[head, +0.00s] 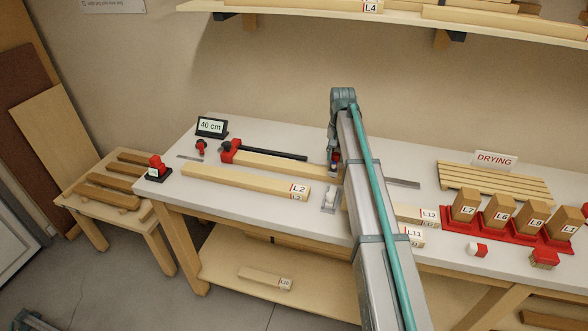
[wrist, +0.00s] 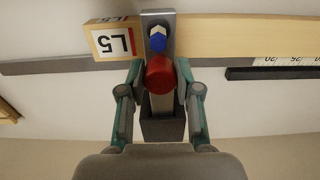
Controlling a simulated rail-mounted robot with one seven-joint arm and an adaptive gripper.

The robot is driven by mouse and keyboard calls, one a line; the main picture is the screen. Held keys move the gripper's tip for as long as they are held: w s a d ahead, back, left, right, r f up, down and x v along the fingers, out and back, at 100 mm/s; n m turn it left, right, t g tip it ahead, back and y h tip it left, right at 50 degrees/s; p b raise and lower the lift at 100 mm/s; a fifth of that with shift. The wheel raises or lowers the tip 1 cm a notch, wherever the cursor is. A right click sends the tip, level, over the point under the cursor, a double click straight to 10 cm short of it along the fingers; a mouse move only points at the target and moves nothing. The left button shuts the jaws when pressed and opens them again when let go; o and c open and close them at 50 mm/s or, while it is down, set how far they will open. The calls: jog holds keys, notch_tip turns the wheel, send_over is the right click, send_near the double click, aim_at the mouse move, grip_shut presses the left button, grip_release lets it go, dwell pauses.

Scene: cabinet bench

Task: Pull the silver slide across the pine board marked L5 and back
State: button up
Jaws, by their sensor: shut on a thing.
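The pine board marked L5 (wrist: 108,40) lies along the top of the wrist view, its labelled end to the left; the label reads upside down. The silver slide (wrist: 169,26) stands across the board close to that end. It carries a blue part and a red round knob (wrist: 160,75). My gripper (wrist: 159,84) is shut on the slide at its knob, one finger on each side. In the head view the board (head: 285,165) lies on the bench, and my gripper (head: 334,162) is at its right end. My arm hides the label and most of the slide there.
A black bar with a red end block (head: 229,150) lies along the board's far side. Board L2 (head: 240,184) lies in front. A display reading 40 cm (head: 211,126) stands at the back left. A drying rack (head: 490,183) and red stand with upright blocks (head: 510,232) are to the right.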

jog(key=shift+w+d+r, duration=0.1)
jog(key=shift+w+d, duration=0.25)
jog(key=shift+w, duration=0.8)
jog(key=shift+w+d+f, duration=0.1)
jog(key=shift+w+d, duration=0.2)
jog(key=shift+w, duration=0.85)
jog(key=shift+w+d+r, duration=0.1)
jog(key=shift+w+d, duration=0.25)
jog(key=shift+w, duration=0.8)
jog(key=o, duration=1)
jog(key=shift+c, duration=0.2)
notch_tip(320, 180, up, 9)
jog(key=p, duration=0.4)
jog(key=shift+p, duration=0.4)
